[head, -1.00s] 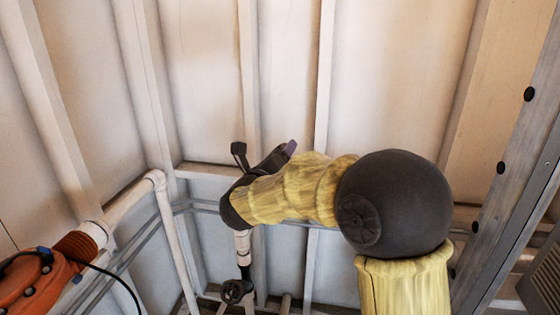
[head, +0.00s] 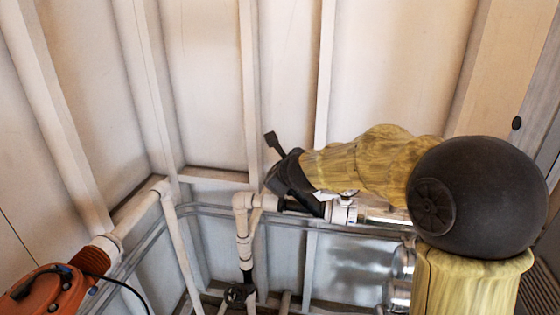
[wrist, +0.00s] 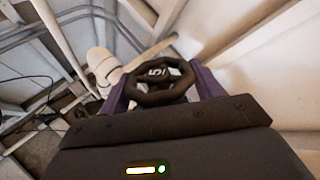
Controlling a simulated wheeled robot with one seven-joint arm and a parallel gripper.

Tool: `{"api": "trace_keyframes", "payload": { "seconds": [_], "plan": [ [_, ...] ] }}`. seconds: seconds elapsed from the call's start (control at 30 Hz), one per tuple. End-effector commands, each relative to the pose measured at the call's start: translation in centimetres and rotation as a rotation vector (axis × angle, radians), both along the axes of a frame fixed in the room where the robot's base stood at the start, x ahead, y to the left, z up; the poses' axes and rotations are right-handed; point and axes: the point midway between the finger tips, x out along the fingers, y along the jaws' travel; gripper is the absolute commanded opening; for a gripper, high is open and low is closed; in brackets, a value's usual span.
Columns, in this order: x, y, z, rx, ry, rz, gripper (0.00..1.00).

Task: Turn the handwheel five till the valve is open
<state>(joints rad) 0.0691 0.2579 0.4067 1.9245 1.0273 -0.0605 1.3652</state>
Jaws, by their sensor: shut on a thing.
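In the wrist view, a black handwheel (wrist: 133,86) with a white mark that looks like a 5 on its hub sits between the purple fingers of my gripper (wrist: 163,88). The fingers are on opposite sides of its rim and closed on it. In the head view, my black gripper body (head: 288,178) is tilted by the white pipe run near the back wall. The fingers and held wheel are hidden there. I cannot tell how far the valve is open.
A second dark handwheel (head: 238,294) sits lower on a white vertical pipe (head: 243,232). An orange machine (head: 38,292) with a hose is at the lower left. Silvery round parts (head: 400,280) lie below my arm. Wall ribs and grey conduits run behind.

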Motion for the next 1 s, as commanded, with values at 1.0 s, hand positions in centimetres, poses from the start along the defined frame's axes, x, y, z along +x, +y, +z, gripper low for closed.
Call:
{"api": "trace_keyframes", "payload": {
  "seconds": [1.0],
  "plan": [
    [-0.72, 0.48, 0.33, 0.089, 0.449, 0.454, 0.42]
  ]
}}
